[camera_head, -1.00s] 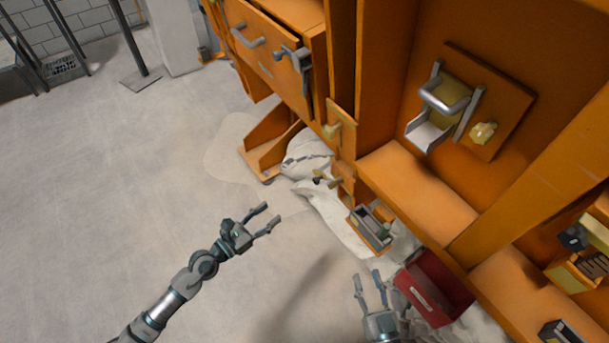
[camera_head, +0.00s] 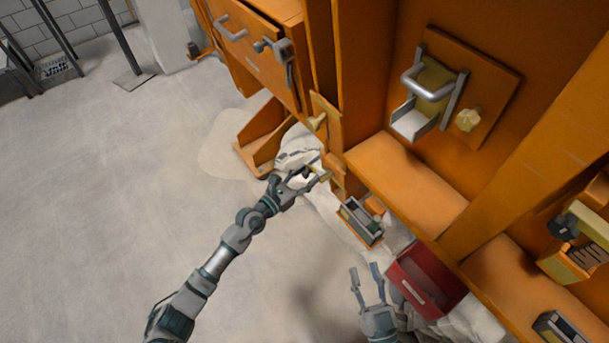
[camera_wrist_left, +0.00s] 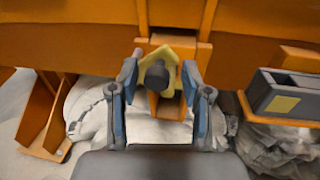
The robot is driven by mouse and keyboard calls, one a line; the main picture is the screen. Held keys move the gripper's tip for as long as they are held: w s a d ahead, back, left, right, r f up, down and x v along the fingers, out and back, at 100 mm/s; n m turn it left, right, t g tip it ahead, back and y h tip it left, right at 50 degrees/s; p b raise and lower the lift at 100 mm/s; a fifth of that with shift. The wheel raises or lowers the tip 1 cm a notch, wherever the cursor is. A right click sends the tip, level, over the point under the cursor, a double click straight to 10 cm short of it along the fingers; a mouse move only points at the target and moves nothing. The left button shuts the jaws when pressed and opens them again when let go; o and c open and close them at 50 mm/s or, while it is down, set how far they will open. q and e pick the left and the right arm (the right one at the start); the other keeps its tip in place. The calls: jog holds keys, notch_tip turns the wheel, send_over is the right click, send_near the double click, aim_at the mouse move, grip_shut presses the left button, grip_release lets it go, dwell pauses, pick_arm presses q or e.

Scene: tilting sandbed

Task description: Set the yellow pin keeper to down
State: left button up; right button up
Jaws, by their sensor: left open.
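A yellow piece with a dark round knob, apparently the yellow pin keeper (camera_wrist_left: 157,77), sits on a small orange post low on the orange frame. In the wrist view it lies between the two fingers of my left gripper (camera_wrist_left: 159,80), with a gap visible on each side. In the head view my left gripper (camera_head: 321,168) is open at that post, and its fingers partly hide the piece. My right gripper (camera_head: 366,280) is open and empty near the red box, at the bottom of the head view.
A yellow knob (camera_head: 317,122) on an orange plate is just above the left gripper. A grey open box (camera_head: 361,222) and a red box (camera_head: 427,278) stand to the right. White sacks (camera_head: 297,143) lie behind the gripper.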

pick_arm(q)
jog(key=shift+d, duration=0.1)
jog(key=shift+a+r, duration=0.1)
jog(key=shift+a, duration=0.55)
jog(key=c, duration=0.6)
jog(key=shift+a, duration=0.2)
grip_shut()
jog(key=shift+s+d, duration=0.1)
jog(key=shift+d, duration=0.2)
pick_arm(e)
jog(key=shift+a, duration=0.5)
jog(key=shift+a+r, duration=0.1)
